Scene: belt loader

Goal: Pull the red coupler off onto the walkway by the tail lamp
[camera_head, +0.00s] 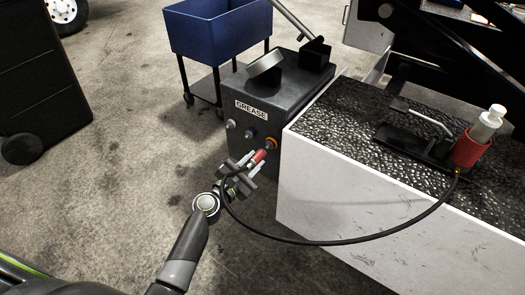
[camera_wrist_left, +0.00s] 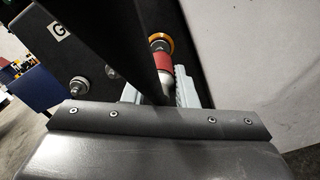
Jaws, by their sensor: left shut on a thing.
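The red coupler (camera_head: 259,156) is at the front of the dark grease box (camera_head: 258,126), in line with its orange-ringed port (camera_head: 271,144). In the left wrist view the red coupler (camera_wrist_left: 161,62) reaches up to the orange ring (camera_wrist_left: 160,44); I cannot tell whether it is fully seated. My left gripper (camera_head: 246,168) is shut on the coupler from the near side. A dark bar in the wrist view partly hides the grip. The black textured walkway (camera_head: 345,125) tops the white body at the right. I cannot clearly identify a tail lamp. My right gripper is out of view.
A black hose (camera_head: 330,243) sags from my left gripper to a brass fitting by a red holder (camera_head: 467,150) with a white bottle (camera_head: 487,124). A black pedal-like fixture (camera_head: 415,145) is on the walkway. A blue cart (camera_head: 216,33) stands behind the box.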

